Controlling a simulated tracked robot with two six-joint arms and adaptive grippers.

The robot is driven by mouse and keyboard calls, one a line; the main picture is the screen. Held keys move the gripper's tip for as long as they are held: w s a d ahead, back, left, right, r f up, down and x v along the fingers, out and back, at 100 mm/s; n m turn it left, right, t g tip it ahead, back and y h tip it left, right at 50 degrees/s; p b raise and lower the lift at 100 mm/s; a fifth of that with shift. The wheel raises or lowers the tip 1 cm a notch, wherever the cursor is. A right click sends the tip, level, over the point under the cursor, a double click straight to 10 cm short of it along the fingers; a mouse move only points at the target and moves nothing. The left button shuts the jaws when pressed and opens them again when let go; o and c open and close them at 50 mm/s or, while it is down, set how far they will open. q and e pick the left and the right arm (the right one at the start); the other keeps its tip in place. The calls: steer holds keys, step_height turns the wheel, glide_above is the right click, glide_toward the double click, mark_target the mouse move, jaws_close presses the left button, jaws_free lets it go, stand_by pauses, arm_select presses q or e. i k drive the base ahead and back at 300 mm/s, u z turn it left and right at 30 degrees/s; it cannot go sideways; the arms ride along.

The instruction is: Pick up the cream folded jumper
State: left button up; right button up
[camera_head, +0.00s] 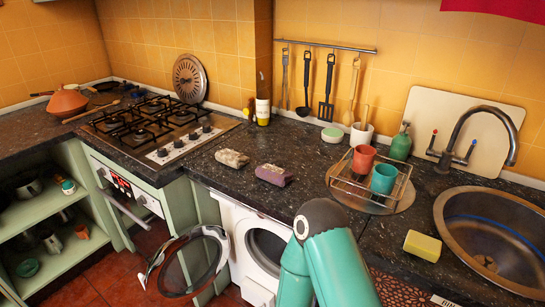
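The cream folded jumper appears to be the small cream-and-grey folded bundle (232,158) on the dark worktop, left of centre in the head view. It lies flat near the front edge, with nothing touching it. A purple-brown folded bundle (274,174) lies just to its right, slightly nearer the edge, apart from it. A teal link of my arm rises at the bottom centre, below and to the right of both bundles. Neither of my grippers shows in this view.
The white washing machine (248,239) below has its round door (188,262) swung open. The gas hob (155,125) is to the left. A wire rack (370,181) with two cups, a yellow sponge (422,246) and the sink (490,235) are to the right.

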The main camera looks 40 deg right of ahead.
mark_target(233, 158)
steer(key=z, duration=0.25)
steer(key=i, duration=1)
steer(key=u, duration=0.05)
